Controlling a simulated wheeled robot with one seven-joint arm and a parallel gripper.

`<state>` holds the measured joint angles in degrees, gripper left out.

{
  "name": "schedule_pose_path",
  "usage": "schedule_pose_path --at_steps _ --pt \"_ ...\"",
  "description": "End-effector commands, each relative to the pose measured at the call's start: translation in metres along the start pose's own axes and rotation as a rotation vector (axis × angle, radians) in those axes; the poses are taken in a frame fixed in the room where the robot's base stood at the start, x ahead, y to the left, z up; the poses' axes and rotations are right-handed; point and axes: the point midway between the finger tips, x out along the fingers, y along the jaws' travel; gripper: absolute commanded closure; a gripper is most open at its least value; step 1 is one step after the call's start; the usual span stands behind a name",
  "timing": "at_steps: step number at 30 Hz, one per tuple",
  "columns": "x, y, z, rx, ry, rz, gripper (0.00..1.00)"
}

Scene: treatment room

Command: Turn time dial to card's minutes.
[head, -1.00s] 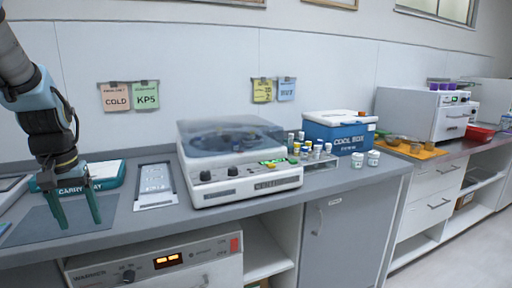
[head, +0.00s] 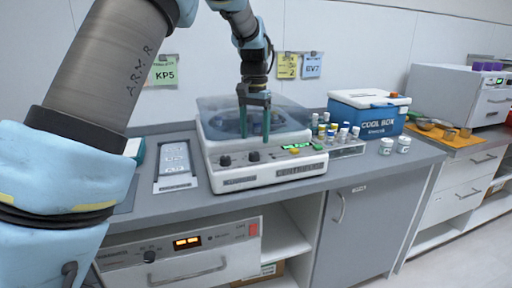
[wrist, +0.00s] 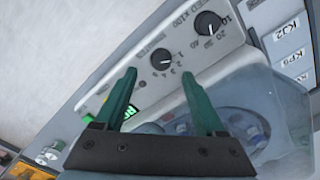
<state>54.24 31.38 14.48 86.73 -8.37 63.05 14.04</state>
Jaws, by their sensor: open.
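The centrifuge (head: 268,172) stands on the counter with its clear lid down. Its time dial (head: 254,156), black and round, is the right of two front knobs, next to the green display. In the wrist view the time dial (wrist: 162,60) has numbers including 1 to 4 around it; its pointer setting is hard to tell. The yellow card (head: 288,66) on the wall shows a 2; its upper text is too small. My gripper (head: 254,138) is open and empty, in front of the lid, above the dial. In the wrist view my gripper's fingertips (wrist: 159,74) lie either side of the dial, apparently not touching it.
The speed dial (wrist: 208,23) sits beside the time dial. Several vials (head: 340,132) stand to the right of the centrifuge, before the blue cool box (head: 368,118). A blue card (head: 312,65) and a green card (head: 163,75) hang on the wall.

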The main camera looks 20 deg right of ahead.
Motion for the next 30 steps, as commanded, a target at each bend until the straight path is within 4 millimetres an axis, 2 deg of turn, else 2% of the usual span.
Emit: schedule_pose_path --at_steps 3,9,14,21,23,30 --pt "0.021 0.000 0.001 0.000 -0.003 0.001 0.28" --pt "0.047 0.000 0.000 -0.001 -0.001 0.000 0.28" --pt "0.055 0.000 0.000 -0.001 0.000 0.000 0.28" --pt "0.056 -0.001 0.000 -0.001 0.001 0.000 0.28" --pt "0.056 -0.001 0.000 -0.001 0.002 0.000 0.32" --pt "0.056 -0.001 0.000 -0.001 0.002 0.000 0.59"
